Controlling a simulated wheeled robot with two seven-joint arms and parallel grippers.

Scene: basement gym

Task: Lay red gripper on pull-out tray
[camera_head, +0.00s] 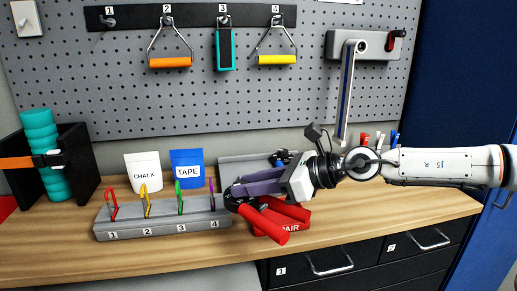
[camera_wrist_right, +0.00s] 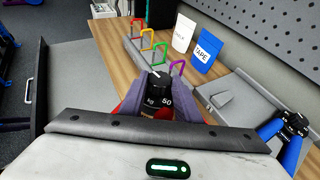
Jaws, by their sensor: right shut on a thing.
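The red gripper is a hand exerciser with two red handles (camera_head: 264,226) and a dark head. My right gripper (camera_head: 236,196) is shut on it near the dark head, above the bench. In the right wrist view the black head (camera_wrist_right: 159,92), marked "50 kg", sits between my right gripper's fingers (camera_wrist_right: 160,95), with red showing below. The pull-out tray (camera_wrist_right: 85,75) is a grey, shallow surface extending from the bench front at the left of the wrist view. In the head view a pale grey surface (camera_head: 170,279) shows below the bench edge. My left gripper is not in view.
A grey numbered rack (camera_head: 163,222) with coloured clips stands left of my right gripper. CHALK (camera_head: 144,172) and TAPE (camera_head: 187,170) containers stand behind. Drawers (camera_head: 330,261) are below the bench.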

